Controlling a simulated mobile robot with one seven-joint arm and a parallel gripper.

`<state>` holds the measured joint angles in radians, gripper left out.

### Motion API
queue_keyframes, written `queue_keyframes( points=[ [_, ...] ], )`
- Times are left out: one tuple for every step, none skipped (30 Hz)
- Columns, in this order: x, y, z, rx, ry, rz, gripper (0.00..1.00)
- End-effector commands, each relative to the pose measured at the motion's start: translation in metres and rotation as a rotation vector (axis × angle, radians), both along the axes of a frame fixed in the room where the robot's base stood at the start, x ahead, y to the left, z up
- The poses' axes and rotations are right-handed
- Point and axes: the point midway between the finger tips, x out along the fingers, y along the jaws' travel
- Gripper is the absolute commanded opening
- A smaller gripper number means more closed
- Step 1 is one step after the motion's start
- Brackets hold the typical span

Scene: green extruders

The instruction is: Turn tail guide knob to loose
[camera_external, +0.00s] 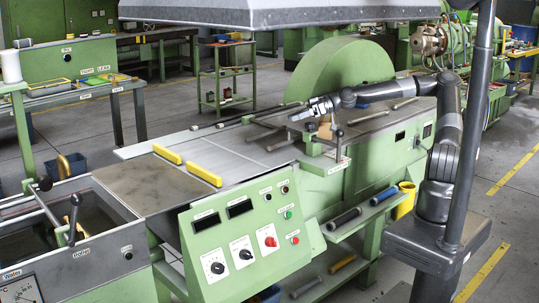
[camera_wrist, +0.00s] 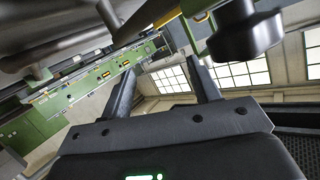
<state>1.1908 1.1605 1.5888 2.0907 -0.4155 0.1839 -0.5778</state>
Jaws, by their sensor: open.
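A guide post with a small black knob (camera_external: 339,133) stands on the green machine's bench at the centre right. The label below it is too small to read, so I cannot confirm that it is the tail guide knob. My gripper (camera_external: 301,113) is above the bench, to the left of and a little higher than this knob in the external view. In the wrist view my gripper (camera_wrist: 160,68) has its two dark fingers spread with nothing between them. A large black knob (camera_wrist: 243,32) is close to the camera at upper right, above and beyond the right finger, apart from it.
A grey hood (camera_external: 260,14) hangs over the bench. Yellow bars (camera_external: 203,174) lie on the pale bench top. A control panel (camera_external: 248,232) fronts the machine. A water tank (camera_external: 70,225) with black-knobbed levers is at left. Metal rods lie around my arm.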

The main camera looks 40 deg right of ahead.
Motion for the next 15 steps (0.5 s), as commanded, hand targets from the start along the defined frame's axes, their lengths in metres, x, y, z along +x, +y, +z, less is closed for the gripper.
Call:
queue_keyframes(
  points=[
    [-0.014, -0.004, 0.004, 0.03, -0.027, 0.018, 0.56],
    [-0.022, -0.006, 0.008, 0.044, -0.048, 0.029, 0.56],
    [-0.032, -0.008, 0.012, 0.061, -0.077, 0.044, 0.56],
    [-0.04, -0.011, 0.017, 0.074, -0.102, 0.053, 0.56],
    [-0.049, -0.014, 0.021, 0.087, -0.127, 0.062, 0.56],
    [-0.061, -0.018, 0.024, 0.103, -0.162, 0.068, 0.56],
    [-0.069, -0.023, 0.023, 0.112, -0.189, 0.068, 0.56],
    [-0.077, -0.03, 0.02, 0.119, -0.211, 0.061, 0.56],
    [-0.086, -0.037, 0.013, 0.122, -0.238, 0.049, 0.56],
    [-0.092, -0.041, 0.008, 0.125, -0.256, 0.039, 0.56],
    [-0.098, -0.045, 0.005, 0.126, -0.274, 0.03, 0.56],
    [-0.105, -0.05, 0.001, 0.128, -0.295, 0.02, 0.56],
    [-0.109, -0.053, -0.002, 0.128, -0.309, 0.009, 0.56],
    [-0.114, -0.055, -0.004, 0.129, -0.323, 0.003, 0.56],
    [-0.118, -0.058, -0.007, 0.127, -0.339, -0.006, 0.56]
  ],
)
